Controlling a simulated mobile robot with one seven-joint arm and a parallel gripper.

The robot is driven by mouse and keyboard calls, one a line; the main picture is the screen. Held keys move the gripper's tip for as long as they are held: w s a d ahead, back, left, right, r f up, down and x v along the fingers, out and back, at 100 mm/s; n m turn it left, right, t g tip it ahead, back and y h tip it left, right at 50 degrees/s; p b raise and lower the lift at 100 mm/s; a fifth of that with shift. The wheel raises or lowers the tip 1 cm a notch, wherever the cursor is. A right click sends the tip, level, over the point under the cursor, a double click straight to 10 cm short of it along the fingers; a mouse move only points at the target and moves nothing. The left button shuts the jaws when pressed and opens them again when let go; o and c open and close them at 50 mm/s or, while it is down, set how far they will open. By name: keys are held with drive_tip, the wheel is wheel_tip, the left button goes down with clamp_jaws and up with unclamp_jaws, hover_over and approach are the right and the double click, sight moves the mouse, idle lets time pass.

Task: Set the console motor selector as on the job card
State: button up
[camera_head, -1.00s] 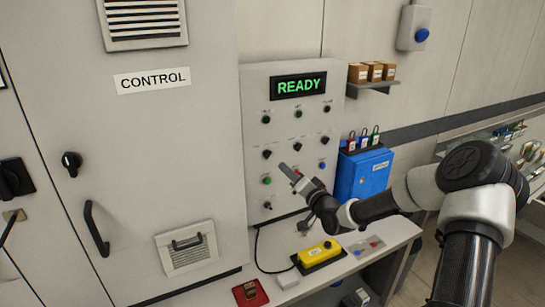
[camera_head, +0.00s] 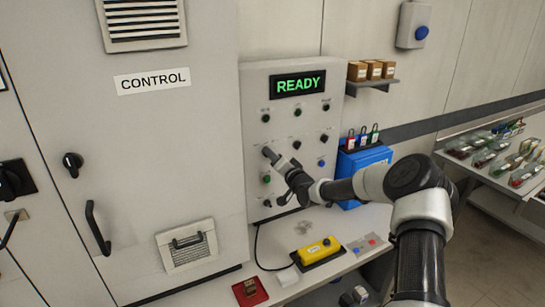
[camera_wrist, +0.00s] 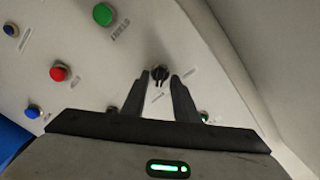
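The grey console (camera_head: 252,95) stands right of the control cabinet, with rows of knobs and buttons and a display reading READY (camera_head: 298,83) in green. My gripper (camera_head: 268,153) is at the left column of the console, in front of a black selector knob, which it hides in the head view. In the wrist view the black selector knob (camera_wrist: 160,73) shows between the tips of my gripper (camera_wrist: 160,78), whose fingers are apart with a narrow gap on each side of the knob. Label text near the knob is too small to read. I cannot make out a job card.
The shelf below the console holds a yellow pendant (camera_head: 318,250) and a red item (camera_head: 250,292). A blue box (camera_head: 365,158) with padlocks hangs right of the console. Green (camera_wrist: 103,14), red (camera_wrist: 58,72) and blue buttons lie near the knob in the wrist view.

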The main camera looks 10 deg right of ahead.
clamp_jaws()
drive_tip(key=shift+f+n+b, duration=0.15)
drive_tip(key=shift+n+b, duration=0.15)
drive_tip(key=shift+b, duration=0.4)
drive_tip(key=n+b, duration=0.6)
drive_tip(key=b, duration=0.1)
drive_tip(key=n+b, duration=0.6)
drive_tip(key=b, duration=0.2)
drive_tip(key=n+b, duration=0.7)
drive_tip(key=b, duration=0.1)
drive_tip(key=shift+s+a+r, duration=0.15)
drive_tip(key=shift+a+r, duration=0.05)
drive_tip(key=shift+a, duration=0.15)
drive_tip(key=shift+o, duration=0.4)
unclamp_jaws()
